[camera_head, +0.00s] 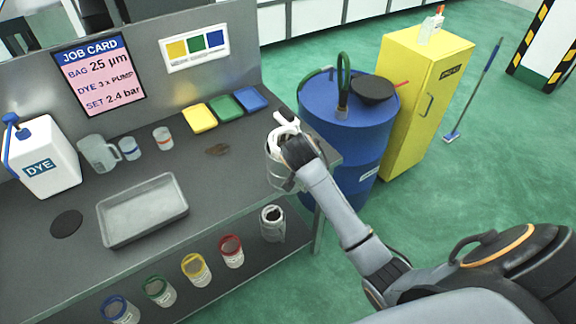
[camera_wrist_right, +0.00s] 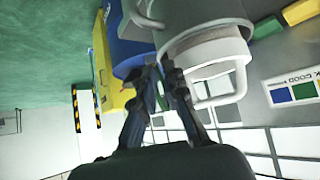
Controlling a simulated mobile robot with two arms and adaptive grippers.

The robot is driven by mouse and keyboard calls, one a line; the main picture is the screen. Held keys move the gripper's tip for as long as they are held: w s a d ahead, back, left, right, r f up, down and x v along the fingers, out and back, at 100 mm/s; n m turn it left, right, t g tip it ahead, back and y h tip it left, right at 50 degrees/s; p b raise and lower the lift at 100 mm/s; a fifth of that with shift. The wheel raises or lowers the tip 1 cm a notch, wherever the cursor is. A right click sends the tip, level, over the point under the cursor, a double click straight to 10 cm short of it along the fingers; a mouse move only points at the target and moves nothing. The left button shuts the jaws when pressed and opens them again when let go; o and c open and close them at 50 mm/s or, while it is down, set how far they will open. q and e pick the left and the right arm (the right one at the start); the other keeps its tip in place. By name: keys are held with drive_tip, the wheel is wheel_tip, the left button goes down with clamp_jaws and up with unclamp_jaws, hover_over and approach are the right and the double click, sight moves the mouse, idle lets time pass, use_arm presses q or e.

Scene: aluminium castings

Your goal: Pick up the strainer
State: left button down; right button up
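A metallic cylindrical vessel (camera_head: 277,176) with a white handle stands at the right end of the grey bench; it looks like the strainer, but I cannot be sure. It also shows in the right wrist view, with its rim (camera_wrist_right: 205,52) and large white handle (camera_wrist_right: 222,99). My right gripper (camera_head: 288,136) is at the vessel's top and hides part of it. In the wrist view the right gripper's fingertips (camera_wrist_right: 160,70) are close together beside the rim. Whether they hold anything is unclear. My left gripper is not in view.
A blue drum (camera_head: 340,125) with a dark bowl (camera_head: 374,88) on it stands right of the bench, before a yellow cabinet (camera_head: 428,95). A metal tray (camera_head: 142,210), dye container (camera_head: 42,160) and jugs are on the bench. Colour-ringed cups and another cylinder (camera_head: 272,223) stand below.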

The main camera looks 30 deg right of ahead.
drive_tip(key=p+x, duration=0.1)
drive_tip(key=x, duration=0.1)
drive_tip(key=p+x, duration=0.1)
drive_tip(key=x, duration=0.1)
drive_tip(key=shift+w+d+r, duration=0.25)
drive_tip(key=shift+w+d+f, duration=0.1)
drive_tip(key=shift+f, duration=0.25)
drive_tip(key=shift+f, duration=0.1)
clamp_jaws()
